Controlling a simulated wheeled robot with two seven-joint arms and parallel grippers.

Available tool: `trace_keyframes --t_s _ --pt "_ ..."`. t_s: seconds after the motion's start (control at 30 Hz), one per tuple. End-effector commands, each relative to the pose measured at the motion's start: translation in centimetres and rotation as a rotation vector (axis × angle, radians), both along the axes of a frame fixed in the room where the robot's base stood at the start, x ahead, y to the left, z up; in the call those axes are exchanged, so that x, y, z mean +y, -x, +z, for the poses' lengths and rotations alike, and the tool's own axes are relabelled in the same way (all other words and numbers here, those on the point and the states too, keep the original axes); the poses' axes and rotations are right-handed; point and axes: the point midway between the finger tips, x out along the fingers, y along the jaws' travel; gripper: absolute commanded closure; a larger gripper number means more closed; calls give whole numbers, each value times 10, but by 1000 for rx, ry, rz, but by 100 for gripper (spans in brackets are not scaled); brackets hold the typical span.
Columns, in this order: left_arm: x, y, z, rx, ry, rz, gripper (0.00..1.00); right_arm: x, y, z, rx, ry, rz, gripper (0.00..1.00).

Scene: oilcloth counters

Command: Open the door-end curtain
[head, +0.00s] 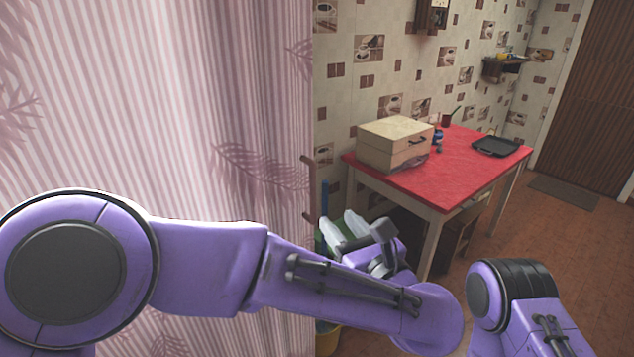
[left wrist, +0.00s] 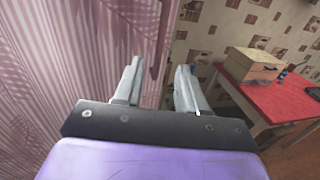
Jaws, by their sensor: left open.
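The curtain (head: 150,90) is pale pink with stripes and leaf prints, and it hangs in folds over the left half of the head view. In the left wrist view the curtain (left wrist: 60,60) fills the left side. A brown handle-like piece (left wrist: 164,42) stands at its right edge; its ends show in the head view (head: 309,160). My left gripper (head: 338,224) is just right of the curtain's edge, partly hidden by my forearm. In the left wrist view the gripper (left wrist: 159,68) is open, its fingers apart on either side of the handle's line, with nothing clearly held. My right gripper is out of view.
A red-topped table (head: 465,170) stands right of the curtain, bearing a beige box (head: 390,143) and a dark tray (head: 497,147). A yellow bucket (head: 327,338) is low behind my left arm. A brown door (head: 590,95) and mat (head: 563,192) are at far right.

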Motion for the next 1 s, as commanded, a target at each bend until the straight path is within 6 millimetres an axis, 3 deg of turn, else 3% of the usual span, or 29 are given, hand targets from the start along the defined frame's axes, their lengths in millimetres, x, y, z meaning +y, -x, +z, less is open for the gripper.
trace_keyframes --t_s 0.13,0.5,0.87,0.93,1.0 --pt "6 -14 8 -12 37 10 60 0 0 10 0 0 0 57" --pt "37 -82 7 -10 32 6 60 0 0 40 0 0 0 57" --pt "42 -93 3 -11 28 4 60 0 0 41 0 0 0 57" --pt "42 -93 3 -11 28 4 76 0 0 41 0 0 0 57" --pt "42 -93 4 -11 28 4 99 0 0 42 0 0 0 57"
